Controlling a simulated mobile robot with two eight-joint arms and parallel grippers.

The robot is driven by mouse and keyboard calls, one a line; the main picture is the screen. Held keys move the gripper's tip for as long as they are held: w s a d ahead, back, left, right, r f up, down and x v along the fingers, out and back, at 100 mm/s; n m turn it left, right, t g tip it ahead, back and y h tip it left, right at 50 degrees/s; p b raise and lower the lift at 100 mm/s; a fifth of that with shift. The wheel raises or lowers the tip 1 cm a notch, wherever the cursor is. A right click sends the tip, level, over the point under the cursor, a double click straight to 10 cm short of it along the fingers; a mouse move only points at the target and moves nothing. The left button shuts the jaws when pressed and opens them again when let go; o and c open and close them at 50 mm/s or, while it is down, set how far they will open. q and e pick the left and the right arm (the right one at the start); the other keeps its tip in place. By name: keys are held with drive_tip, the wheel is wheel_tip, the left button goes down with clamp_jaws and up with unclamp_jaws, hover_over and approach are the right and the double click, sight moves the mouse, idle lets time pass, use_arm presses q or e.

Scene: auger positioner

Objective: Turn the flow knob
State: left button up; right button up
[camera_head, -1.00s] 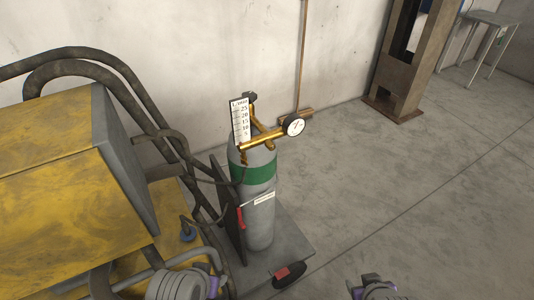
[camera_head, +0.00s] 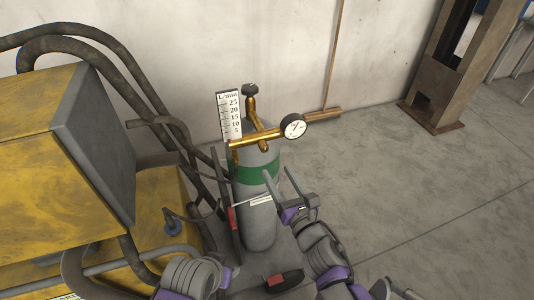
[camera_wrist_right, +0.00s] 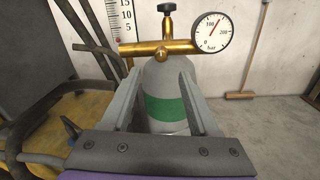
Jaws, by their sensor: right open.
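The gas regulator is a brass body (camera_head: 262,138) on top of a grey cylinder with a green band (camera_head: 258,172). It has a round white dial gauge (camera_head: 293,126) and a white L/min flow scale (camera_head: 229,115) at its left. A dark knob (camera_head: 250,89) tops the upright stem; it also shows in the right wrist view (camera_wrist_right: 166,8). I cannot tell whether it is the flow knob. My right gripper (camera_head: 277,171) is open and empty, in front of the cylinder and below the brass body. My left arm shows at bottom left; its jaws are not clear.
A yellow machine (camera_head: 35,170) with dark pipes stands left of the cylinder. A wooden-handled tool (camera_head: 334,60) leans on the wall behind. A rusty steel post (camera_head: 455,75) stands at the back right. The floor to the right is clear.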

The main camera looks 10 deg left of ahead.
sight(265, 150)
drive_tip(key=x, duration=0.9)
drive_tip(key=shift+d, duration=0.1)
clamp_jaws()
